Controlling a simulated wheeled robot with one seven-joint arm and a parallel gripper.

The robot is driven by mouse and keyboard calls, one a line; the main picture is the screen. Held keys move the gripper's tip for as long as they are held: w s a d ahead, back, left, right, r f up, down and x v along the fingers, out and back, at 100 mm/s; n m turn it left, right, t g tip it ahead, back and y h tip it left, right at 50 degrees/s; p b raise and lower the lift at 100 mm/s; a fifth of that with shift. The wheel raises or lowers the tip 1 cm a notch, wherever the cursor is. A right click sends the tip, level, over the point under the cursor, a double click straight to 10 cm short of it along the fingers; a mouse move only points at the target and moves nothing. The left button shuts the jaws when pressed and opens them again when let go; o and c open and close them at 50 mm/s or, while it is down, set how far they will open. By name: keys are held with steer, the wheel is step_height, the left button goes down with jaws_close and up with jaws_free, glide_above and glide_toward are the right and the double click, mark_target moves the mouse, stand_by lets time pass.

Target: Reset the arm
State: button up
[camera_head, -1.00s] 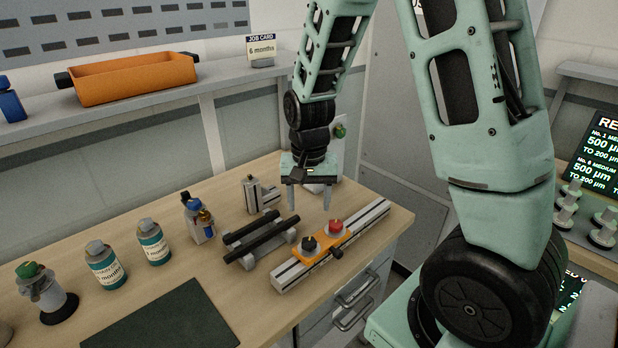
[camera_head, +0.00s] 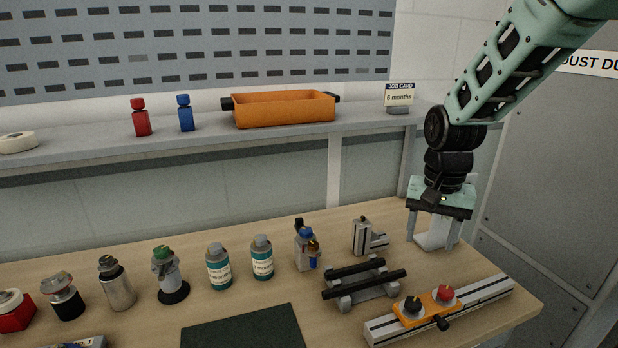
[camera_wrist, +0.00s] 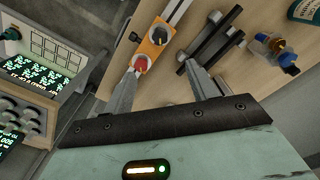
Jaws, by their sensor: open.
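My gripper (camera_head: 431,240) hangs pointing down over the right end of the wooden bench (camera_head: 375,220) in the head view. Its two fingers are apart and nothing shows between them. In the wrist view my gripper (camera_wrist: 160,72) also looks open and empty. In the wrist view the orange carriage (camera_wrist: 154,43) appears between the fingers, farther off. I cannot tell the exact height of the fingertips above the bench.
A stand with two black bars (camera_head: 362,281) and a small grey bracket (camera_head: 363,237) stand left of my gripper. Several bottles, including a teal-labelled one (camera_head: 262,259), line the bench. An orange bin (camera_head: 284,109) sits on the shelf. A grey cabinet (camera_head: 545,170) stands at right.

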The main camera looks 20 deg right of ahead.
steer(key=s+a+n, duration=0.4)
steer(key=a, duration=0.4)
steer(key=s+a+n, duration=0.4)
steer(key=a+n, duration=0.1)
steer(key=a, duration=0.4)
steer(key=s+a+n+b, duration=0.1)
steer(key=s+a+n, duration=0.5)
steer(key=s, duration=0.4)
steer(key=shift+s+n+y, duration=0.3)
steer(key=shift+f, duration=0.1)
